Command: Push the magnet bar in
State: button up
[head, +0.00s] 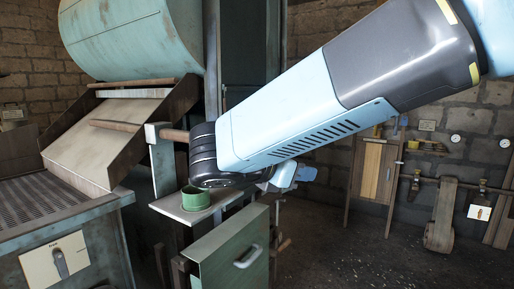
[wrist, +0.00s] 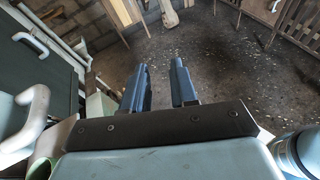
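No part is plainly marked as the magnet bar. A brown rod (head: 116,125) lies across the sloped chute. A similar brown rod end (head: 175,134) sticks out to the right of a pale bracket (head: 156,134) beside the chute, and my arm's dark wrist joint hides what lies past it. I cannot tell whether they are one bar. My gripper (head: 290,176) shows as blue fingers low behind my arm, right of the rod end and apart from it. In the wrist view my gripper (wrist: 160,66) is open, with an empty gap between its two fingers over the floor.
A green cup (head: 195,199) stands on a small metal shelf (head: 167,207) under my wrist joint. A green panel (head: 225,258) with a pale handle (head: 248,256) is below. A large green drum (head: 130,38) is above the chute. Open floor (head: 370,255) lies to the right.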

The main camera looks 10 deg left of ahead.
jog(key=s+a+r+n+t+y, duration=0.1)
jog(key=s+a+n+t, duration=0.2)
jog(key=a, duration=0.5)
jog(key=s+a+r+n+t+y, duration=0.1)
jog(key=s+a+r+n+t, duration=0.2)
jog(key=a, duration=0.4)
jog(key=shift+n, duration=0.5)
jog(key=x, duration=0.5)
jog(key=f+x, duration=0.1)
jog(key=x, duration=0.4)
jog(key=f+x, duration=0.1)
jog(key=x, duration=0.4)
jog(key=shift+w+a, duration=0.1)
jog(key=shift+a, duration=0.2)
grip_shut()
